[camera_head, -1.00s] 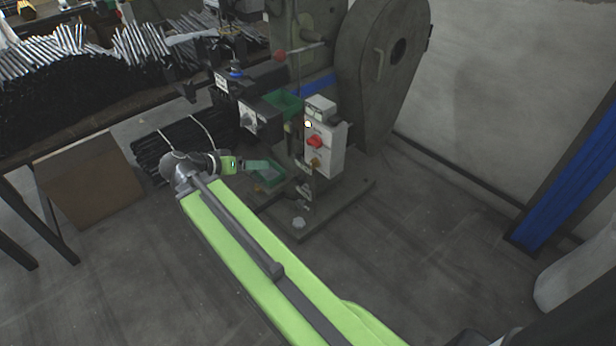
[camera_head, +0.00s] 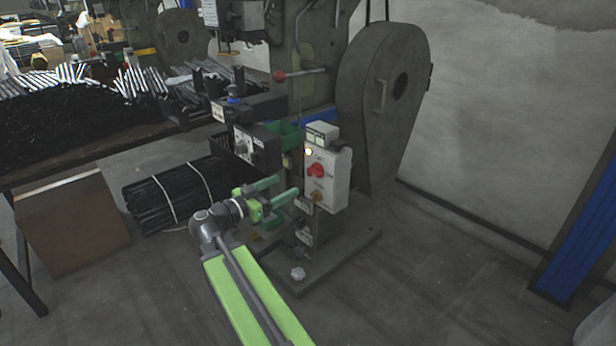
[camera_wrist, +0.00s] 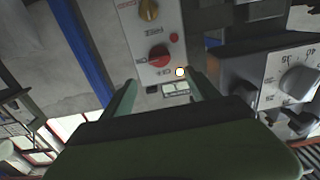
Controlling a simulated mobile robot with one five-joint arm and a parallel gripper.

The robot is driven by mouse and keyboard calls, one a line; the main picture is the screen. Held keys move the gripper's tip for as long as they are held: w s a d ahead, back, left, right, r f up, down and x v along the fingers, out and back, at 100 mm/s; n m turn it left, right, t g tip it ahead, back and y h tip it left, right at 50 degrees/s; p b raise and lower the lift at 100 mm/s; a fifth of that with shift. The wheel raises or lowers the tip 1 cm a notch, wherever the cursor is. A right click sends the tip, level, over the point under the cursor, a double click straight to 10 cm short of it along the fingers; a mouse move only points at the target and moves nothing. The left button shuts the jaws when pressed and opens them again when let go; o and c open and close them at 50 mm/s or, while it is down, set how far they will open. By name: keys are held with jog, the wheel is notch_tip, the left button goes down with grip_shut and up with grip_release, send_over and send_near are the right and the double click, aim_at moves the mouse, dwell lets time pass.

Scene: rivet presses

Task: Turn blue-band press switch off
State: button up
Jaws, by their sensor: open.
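The press has a blue band (camera_head: 318,115) partly hidden behind its front parts. A white switch box (camera_head: 338,180) on the press carries a red rotary knob (camera_head: 316,170), with a yellow-orange knob (camera_head: 317,196) below it and a lit lamp (camera_head: 308,152) above. My gripper (camera_head: 289,186) is open and empty, just left of the box at about the height of the two knobs. In the wrist view the box appears inverted; the red knob (camera_wrist: 159,56) and lit lamp (camera_wrist: 180,72) lie ahead, around and between the green fingertips (camera_wrist: 160,80). I see no contact with the knob.
A second control box with a grey dial (camera_head: 243,146) stands left of the switch box; its dial (camera_wrist: 298,82) is at the right in the wrist view. A red-ball lever (camera_head: 280,76) is above. Bundled black rods (camera_head: 175,195) lie left. The floor at front right is clear.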

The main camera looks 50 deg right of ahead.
aim_at(311, 172)
jog(key=d, duration=1.1)
jog(key=shift+s+d, duration=0.3)
jog(key=shift+s, duration=0.05)
